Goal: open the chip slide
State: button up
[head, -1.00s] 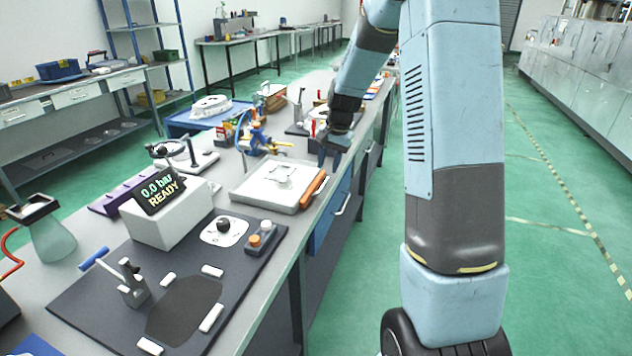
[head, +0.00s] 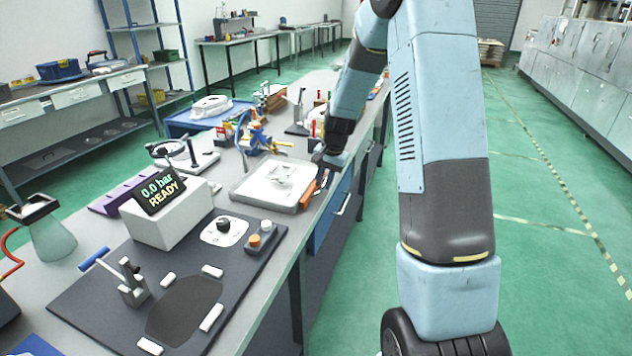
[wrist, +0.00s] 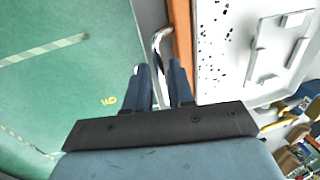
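A bright metal bow handle (wrist: 158,45) shows in the wrist view beside a long orange bar. I cannot tell for certain whether it belongs to the chip slide. My gripper (wrist: 160,68) is open, and the handle lies in line with the gap between its two dark blue fingers; contact cannot be told. In the head view my gripper (head: 322,178) is at the bench's front edge, by the orange bar (head: 309,192), partly covering it. A blue drawer front with a silver handle (head: 343,205) is below that edge.
A pale tray (head: 250,194) with a raised casting lies next to the orange bar; dark specks show on its surface in the wrist view. A clamp with yellow parts (head: 262,140) stands behind it. The green floor right of the bench is clear.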

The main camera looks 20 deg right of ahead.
grip_shut()
dwell(1.1)
